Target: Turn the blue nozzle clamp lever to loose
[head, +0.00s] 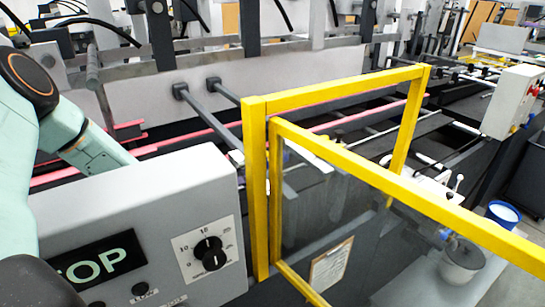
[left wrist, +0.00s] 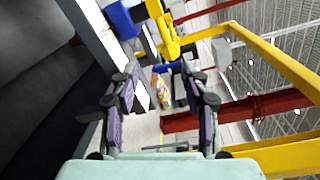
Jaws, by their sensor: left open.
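My left gripper (left wrist: 158,72) is open in the left wrist view, its two dark-padded fingers apart with nothing gripped between them. Beyond the fingertips are a blue block (left wrist: 122,18) at the upper left and a yellow part (left wrist: 163,36) at the top middle. I cannot tell whether the blue block belongs to the nozzle clamp or its lever. In the head view my left arm comes in from the left and goes down behind the grey control box, which hides its gripper. I cannot pick out the blue lever in the head view. My right gripper is not in view.
The grey control box (head: 130,215) with black knobs stands at the front left. A yellow-framed clear guard (head: 258,190) stands beside it, with a clipboard (head: 330,265) behind its panel. A grey pot (head: 462,262) and a blue-and-white bucket (head: 503,213) are at the right.

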